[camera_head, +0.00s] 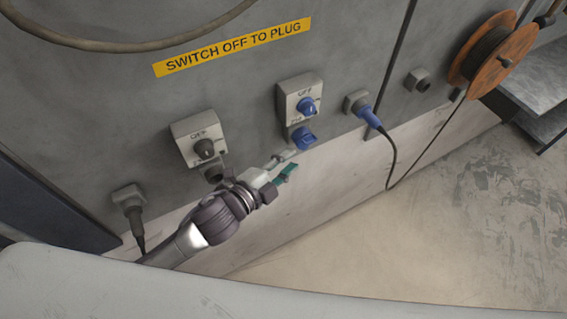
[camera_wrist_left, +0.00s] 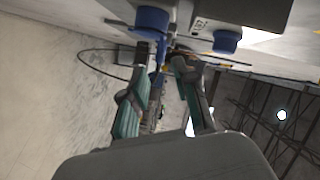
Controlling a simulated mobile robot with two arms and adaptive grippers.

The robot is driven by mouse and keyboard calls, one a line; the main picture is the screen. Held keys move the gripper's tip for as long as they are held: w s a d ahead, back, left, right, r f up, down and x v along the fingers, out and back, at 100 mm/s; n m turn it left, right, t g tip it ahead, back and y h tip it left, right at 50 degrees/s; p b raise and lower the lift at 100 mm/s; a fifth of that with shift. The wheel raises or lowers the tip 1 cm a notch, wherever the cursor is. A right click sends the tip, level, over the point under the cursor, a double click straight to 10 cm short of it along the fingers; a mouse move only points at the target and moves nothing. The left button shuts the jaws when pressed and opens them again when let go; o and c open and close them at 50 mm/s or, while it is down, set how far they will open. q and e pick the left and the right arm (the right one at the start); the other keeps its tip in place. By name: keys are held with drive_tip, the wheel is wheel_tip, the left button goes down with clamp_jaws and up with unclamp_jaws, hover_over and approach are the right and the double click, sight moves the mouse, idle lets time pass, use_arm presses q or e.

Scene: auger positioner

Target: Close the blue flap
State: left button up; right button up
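The blue flap (camera_head: 303,138) sits at the bottom of a grey switch box on the wall, below a blue knob (camera_head: 307,106). It appears to stick out from the box; its exact angle is hard to tell. My left gripper (camera_head: 287,163) is just below and left of the flap, with its fingers apart and nothing between them. In the left wrist view, a blue rounded part that looks like the flap (camera_wrist_left: 152,20) is just beyond the left fingertip of the gripper (camera_wrist_left: 163,60). I cannot tell whether they touch. My right gripper is not in view.
A similar box with a dark knob (camera_head: 204,149) is on the left. A blue plug (camera_head: 367,115) with a hanging black cable is right of the flap. An orange reel (camera_head: 508,60) is at the far right. The floor below (camera_head: 450,220) is clear.

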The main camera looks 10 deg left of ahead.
use_arm(q)
drive_tip(key=shift+s+a+r, duration=0.1)
drive_tip(key=shift+s+a, duration=0.15)
drive_tip(key=shift+s, duration=0.2)
